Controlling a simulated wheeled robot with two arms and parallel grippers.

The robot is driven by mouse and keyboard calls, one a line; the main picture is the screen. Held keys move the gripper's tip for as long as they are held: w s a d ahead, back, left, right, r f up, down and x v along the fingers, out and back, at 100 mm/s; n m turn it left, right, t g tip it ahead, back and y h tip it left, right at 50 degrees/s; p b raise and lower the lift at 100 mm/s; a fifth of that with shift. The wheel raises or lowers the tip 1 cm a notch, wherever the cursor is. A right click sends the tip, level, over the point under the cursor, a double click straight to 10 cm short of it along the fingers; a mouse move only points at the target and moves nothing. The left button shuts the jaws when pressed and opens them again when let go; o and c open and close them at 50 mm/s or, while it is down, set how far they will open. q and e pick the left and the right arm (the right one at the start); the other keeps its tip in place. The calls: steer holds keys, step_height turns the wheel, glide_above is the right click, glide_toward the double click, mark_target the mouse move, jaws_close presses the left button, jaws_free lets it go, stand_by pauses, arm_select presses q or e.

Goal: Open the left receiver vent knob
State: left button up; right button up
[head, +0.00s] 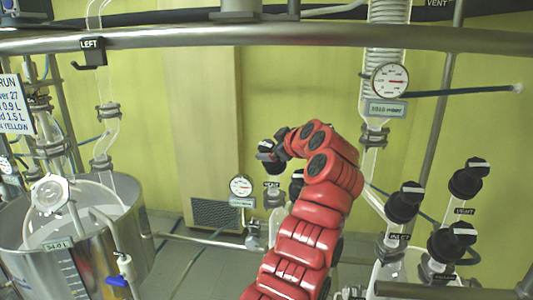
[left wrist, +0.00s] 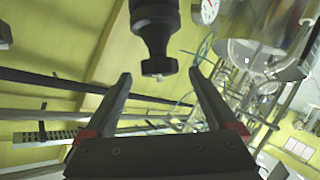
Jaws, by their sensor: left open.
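My left gripper (head: 267,151) is at the end of the red arm in the middle of the head view, small and partly blocked by its own wrist. It is open and empty in the left wrist view (left wrist: 160,76). A black knob-like part (left wrist: 154,28) hangs from the top there, its narrow end in line with the gap between the fingers; I cannot tell contact. In the head view, a small label (head: 272,184), seemingly VENT, sits just below the gripper. A dark knob (head: 297,181) shows beside it, partly behind my arm. My right gripper is not in view.
A gauge (head: 240,186) is left of the label. More black knobs (head: 404,202) stand at the right, below a larger gauge (head: 390,80). A rail (head: 200,38) crosses the top.

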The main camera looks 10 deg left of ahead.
arm_select(q)
steer(key=b+v, duration=0.5)
steer(key=v, duration=0.8)
steer(key=shift+s, duration=0.2)
steer(key=shift+d, duration=0.1)
